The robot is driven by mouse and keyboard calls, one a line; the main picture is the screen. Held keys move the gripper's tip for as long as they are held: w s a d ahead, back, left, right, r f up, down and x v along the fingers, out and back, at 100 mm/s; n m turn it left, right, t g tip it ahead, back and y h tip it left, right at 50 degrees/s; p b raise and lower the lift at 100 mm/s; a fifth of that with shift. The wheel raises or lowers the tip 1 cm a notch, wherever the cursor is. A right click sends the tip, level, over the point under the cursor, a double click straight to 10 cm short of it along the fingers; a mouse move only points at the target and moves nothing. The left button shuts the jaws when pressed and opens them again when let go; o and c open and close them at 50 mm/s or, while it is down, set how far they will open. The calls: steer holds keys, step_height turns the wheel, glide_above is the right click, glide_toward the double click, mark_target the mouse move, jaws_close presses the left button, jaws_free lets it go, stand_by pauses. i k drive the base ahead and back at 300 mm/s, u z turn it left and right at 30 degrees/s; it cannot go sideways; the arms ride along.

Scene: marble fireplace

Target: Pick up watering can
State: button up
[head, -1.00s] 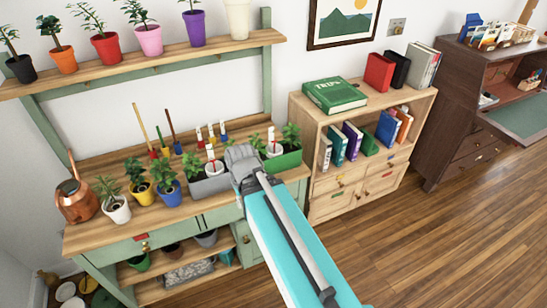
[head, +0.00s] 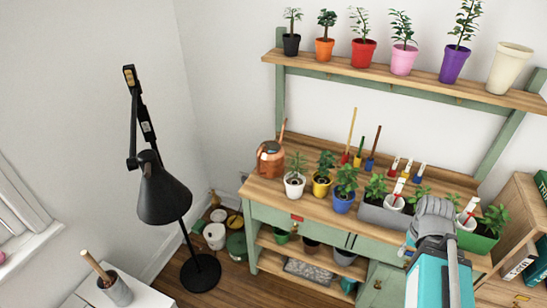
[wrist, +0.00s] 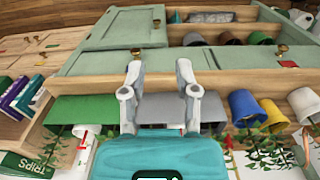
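The copper watering can (head: 270,161) stands upright on the left end of the green potting bench's wooden top (head: 262,190). It is beside the white pot with a plant (head: 294,186). My gripper (wrist: 159,72) is open and empty in the wrist view, its two fingers apart over the bench front. In the head view my arm end (head: 434,215) is at the lower right, by the grey planter (head: 385,216), far to the right of the can. My fingertips cannot be made out there.
Potted plants, including the yellow pot (head: 321,188) and blue pot (head: 343,202), stand between can and arm. Tools lean behind them. A shelf of pots (head: 400,80) hangs above. A black floor lamp (head: 165,195) stands left of the bench. A bookcase (head: 518,215) is at right.

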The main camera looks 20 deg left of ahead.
mark_target(270, 154)
steer(key=k, duration=0.65)
steer(key=u, duration=0.55)
steer(key=i, duration=1)
steer(key=u, duration=0.15)
